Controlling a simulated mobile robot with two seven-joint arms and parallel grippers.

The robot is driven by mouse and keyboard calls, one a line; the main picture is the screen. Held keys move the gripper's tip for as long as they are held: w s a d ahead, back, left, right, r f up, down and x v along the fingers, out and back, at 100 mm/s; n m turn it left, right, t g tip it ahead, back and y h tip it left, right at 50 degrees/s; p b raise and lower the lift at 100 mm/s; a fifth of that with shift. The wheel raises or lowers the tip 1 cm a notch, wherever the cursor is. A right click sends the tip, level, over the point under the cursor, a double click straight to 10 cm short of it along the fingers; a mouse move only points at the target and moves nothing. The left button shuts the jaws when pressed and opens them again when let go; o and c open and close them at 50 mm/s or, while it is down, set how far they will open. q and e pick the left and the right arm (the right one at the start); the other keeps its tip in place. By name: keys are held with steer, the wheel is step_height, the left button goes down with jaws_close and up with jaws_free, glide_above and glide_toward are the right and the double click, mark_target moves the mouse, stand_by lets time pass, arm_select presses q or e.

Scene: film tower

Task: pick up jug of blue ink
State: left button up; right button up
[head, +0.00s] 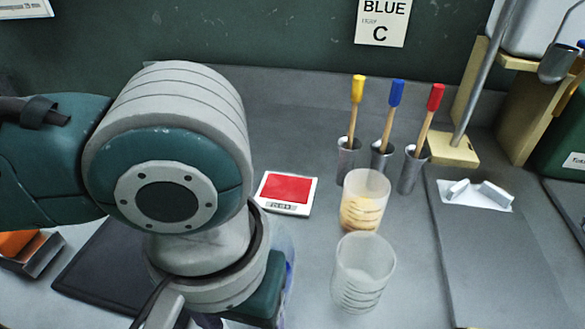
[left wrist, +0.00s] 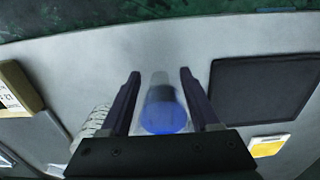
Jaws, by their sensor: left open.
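The jug of blue ink (left wrist: 163,112) shows in the left wrist view as a clear vessel with blue liquid in it. It sits between the two dark fingers of my left gripper (left wrist: 160,74), which is open. Narrow gaps show between the jug and the fingers, so I see no firm contact. In the head view my left arm hides most of the jug; only a clear edge with a bit of blue (head: 289,268) shows right of the wrist. The left fingers are hidden there. My right gripper is in neither view.
Right of my arm stand a clear ribbed cup (head: 362,275) and a cup with yellowish contents (head: 364,205). Behind are a red-topped scale (head: 288,190) and brushes in metal holders, including a blue-tipped brush (head: 393,105). A dark tray (head: 500,265) lies at right.

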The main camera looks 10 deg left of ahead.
arm_select(q)
steer(key=shift+c, duration=0.2)
jaws_close()
stand_by(1.1)
